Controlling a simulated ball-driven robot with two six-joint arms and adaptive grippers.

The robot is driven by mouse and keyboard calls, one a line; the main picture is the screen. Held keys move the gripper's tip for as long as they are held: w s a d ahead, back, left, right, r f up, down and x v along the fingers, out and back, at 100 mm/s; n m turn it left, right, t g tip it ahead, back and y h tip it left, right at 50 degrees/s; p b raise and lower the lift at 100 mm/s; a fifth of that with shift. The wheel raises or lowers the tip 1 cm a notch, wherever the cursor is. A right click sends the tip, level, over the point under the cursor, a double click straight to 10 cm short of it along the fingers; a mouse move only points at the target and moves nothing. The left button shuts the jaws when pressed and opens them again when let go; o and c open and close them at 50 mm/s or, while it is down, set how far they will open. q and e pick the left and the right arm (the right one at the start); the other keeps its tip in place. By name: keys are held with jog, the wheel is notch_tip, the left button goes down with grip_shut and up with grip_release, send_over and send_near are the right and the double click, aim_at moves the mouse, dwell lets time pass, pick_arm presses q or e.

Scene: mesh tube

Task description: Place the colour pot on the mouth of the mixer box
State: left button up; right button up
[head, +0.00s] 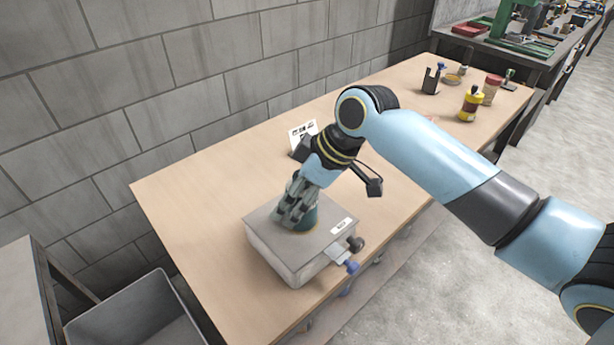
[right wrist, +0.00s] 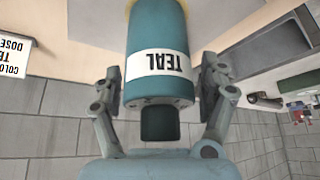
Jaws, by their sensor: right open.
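The teal colour pot (head: 308,216) stands on top of the grey mixer box (head: 262,228), at the near part of the table. The box's mouth is hidden under it. In the right wrist view the pot (right wrist: 158,42) shows a white TEAL label, upside down in the picture. My right gripper (head: 298,208) is around the pot from above. Its fingers (right wrist: 160,82) are open, one on each side, with gaps to the pot. My left gripper is not in view.
A white card (head: 303,132) stands behind my right wrist. Yellow (head: 470,104) and red-capped bottles (head: 491,89) stand at the far end. A grey bin (head: 140,315) is at lower left.

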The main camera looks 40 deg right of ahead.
jog(key=v, duration=1.1)
jog(key=s+a+f+m+g+h, duration=0.15)
jog(key=s+m+h, duration=0.45)
jog(key=s, duration=1)
notch_tip(320, 180, down, 37)
jog(key=s+d+m+y+b, duration=0.1)
jog(key=s+d+b, duration=0.2)
jog(key=b, duration=0.5)
jog(key=s+f+g+b, duration=0.2)
jog(key=s+f+b, duration=0.4)
jog(key=s+f, duration=1.1)
notch_tip(320, 180, down, 4)
jog(key=shift+s+d+r, duration=0.1)
jog(key=shift+s+d, duration=0.1)
jog(key=shift+s, duration=0.1)
